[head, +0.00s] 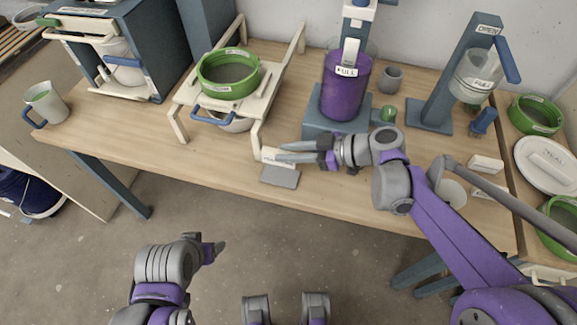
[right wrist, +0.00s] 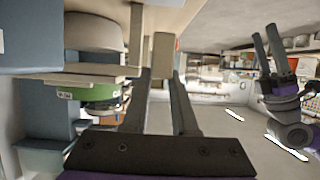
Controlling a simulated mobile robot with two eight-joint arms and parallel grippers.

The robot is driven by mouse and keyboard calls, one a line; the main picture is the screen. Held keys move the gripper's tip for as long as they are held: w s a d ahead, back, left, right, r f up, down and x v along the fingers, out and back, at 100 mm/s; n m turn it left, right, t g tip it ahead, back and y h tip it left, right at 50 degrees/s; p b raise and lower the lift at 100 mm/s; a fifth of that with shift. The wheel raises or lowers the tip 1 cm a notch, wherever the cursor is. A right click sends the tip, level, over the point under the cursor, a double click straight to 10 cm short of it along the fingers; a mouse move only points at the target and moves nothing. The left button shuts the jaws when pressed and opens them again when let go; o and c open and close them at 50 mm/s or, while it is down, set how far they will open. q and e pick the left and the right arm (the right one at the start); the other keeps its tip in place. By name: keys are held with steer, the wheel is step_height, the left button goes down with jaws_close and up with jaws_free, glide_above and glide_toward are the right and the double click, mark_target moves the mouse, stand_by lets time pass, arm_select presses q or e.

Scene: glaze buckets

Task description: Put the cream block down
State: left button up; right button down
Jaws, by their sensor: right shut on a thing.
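The cream block (head: 270,155) is at the fingertips of my right gripper (head: 284,152), near the front edge of the table. In the right wrist view the cream block (right wrist: 162,52) stands out between the tips of the two fingers of my right gripper (right wrist: 163,78), which is shut on it. I cannot tell whether the block touches the table. A grey flat plate (head: 280,177) lies just in front of it at the table edge. My left gripper (head: 216,246) hangs low in front of the table, and its jaws are not clear.
A wooden stand (head: 180,118) with a green sieve (head: 228,87) is left of the block. A purple container (head: 345,85) labelled FULL stands on a blue base behind my right gripper. Small cream blocks (head: 487,164) lie to the right. The table's left front is clear.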

mark_target(289, 166)
steer(key=shift+f+b, duration=0.65)
steer(key=shift+f, duration=2.35)
steer(key=shift+f, duration=0.15)
steer(key=c, duration=0.7)
jaws_free()
